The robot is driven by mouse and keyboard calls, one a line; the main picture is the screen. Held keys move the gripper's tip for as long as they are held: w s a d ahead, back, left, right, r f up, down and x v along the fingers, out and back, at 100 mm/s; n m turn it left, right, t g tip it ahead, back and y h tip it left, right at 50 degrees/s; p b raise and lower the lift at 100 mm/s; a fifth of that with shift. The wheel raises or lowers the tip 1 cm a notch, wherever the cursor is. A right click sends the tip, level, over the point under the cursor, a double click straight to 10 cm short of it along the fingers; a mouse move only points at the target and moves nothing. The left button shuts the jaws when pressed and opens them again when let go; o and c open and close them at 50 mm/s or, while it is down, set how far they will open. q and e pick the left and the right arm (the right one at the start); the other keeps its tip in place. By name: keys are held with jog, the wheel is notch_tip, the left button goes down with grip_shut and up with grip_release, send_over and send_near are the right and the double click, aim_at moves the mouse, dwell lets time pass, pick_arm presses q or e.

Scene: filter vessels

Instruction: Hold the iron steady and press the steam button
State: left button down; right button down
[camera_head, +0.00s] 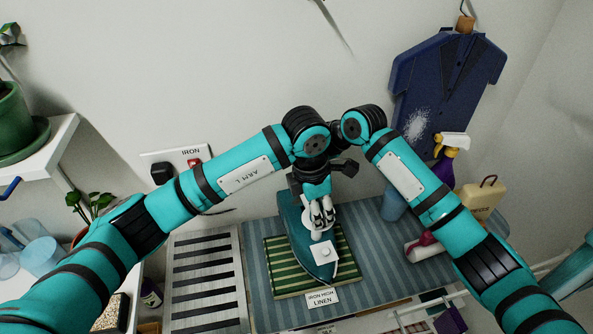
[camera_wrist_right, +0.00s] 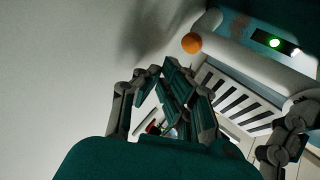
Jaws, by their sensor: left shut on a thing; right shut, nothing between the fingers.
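The iron (camera_head: 292,222) is a teal, pointed shape in the head view, with a white part (camera_head: 323,254) near its front. It rests on a green striped cloth (camera_head: 284,282). My left gripper (camera_head: 319,214) points down over it and is shut on it; the fingers hide the grip. My right gripper (camera_wrist_right: 180,85) is shut and empty in the right wrist view. In the head view I cannot make it out clearly among the crossing wrists.
The striped ironing board (camera_head: 375,262) carries a card (camera_head: 323,297) reading "IRON HIGH LINEN". A slatted metal rest (camera_head: 206,270) is at its left. A spray bottle (camera_head: 444,165) and a beige jug (camera_head: 483,197) stand at the right. A blue shirt (camera_head: 445,85) hangs behind.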

jog(key=shift+f, duration=0.8)
dwell(0.9)
jog(key=shift+f, duration=0.35)
jog(key=shift+f, duration=0.15)
jog(key=shift+s+a+f, duration=0.1)
jog(key=shift+s+f, duration=0.15)
jog(key=shift+f, duration=0.45)
dwell(0.7)
jog(key=shift+a+r, duration=0.1)
jog(key=shift+r, duration=0.05)
jog(key=shift+s+a+r, duration=0.15)
jog(key=shift+a+r, duration=0.05)
jog(key=shift+r, duration=0.65)
